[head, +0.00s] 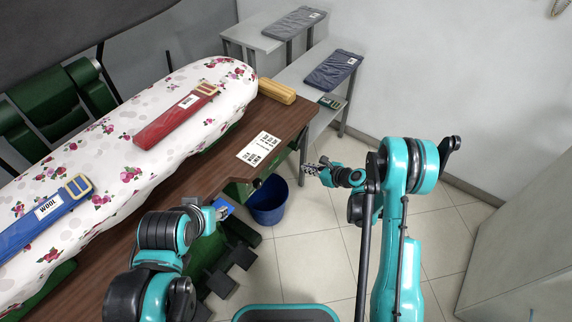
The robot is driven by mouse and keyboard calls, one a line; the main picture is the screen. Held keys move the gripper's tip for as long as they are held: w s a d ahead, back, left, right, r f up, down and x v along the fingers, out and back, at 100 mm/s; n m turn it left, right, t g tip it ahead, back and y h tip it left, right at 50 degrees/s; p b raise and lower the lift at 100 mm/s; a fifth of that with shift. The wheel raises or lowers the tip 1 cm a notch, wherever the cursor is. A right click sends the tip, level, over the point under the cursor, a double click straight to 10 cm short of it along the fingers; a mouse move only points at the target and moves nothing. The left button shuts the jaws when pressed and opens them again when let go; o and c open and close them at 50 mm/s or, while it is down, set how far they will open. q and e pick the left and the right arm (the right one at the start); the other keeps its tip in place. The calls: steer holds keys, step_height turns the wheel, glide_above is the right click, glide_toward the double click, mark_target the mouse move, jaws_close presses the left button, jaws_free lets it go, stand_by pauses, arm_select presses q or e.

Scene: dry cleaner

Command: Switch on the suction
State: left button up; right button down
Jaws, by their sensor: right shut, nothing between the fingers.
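The ironing table has a floral padded board (150,110) and a brown wooden front edge (205,165). Below that edge, a small dark knob (257,183) shows on the green body; I cannot tell whether it is the suction switch or how it is set. My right gripper (310,169) is shut and empty, to the right of the knob and apart from it. My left gripper (222,210) is by the front edge, beside a small blue patch; its fingers are too unclear to read. Black pedals (222,283) sit low under the table.
A printed card (260,149) and a yellow block (277,91) are on the wood. A blue bucket (268,203) stands on the floor below. Grey shelves (295,75) hold folded cloths behind.

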steer(key=shift+s+f+m, duration=0.15)
steer(key=shift+f+m, duration=0.15)
steer(key=shift+f, duration=0.25)
steer(key=w+r+b+x, duration=0.1)
steer(key=r+x, duration=0.1)
steer(key=x, duration=1.1)
steer(key=shift+a, duration=0.5)
steer(key=shift+w+f, duration=0.1)
steer(key=shift+f, duration=0.05)
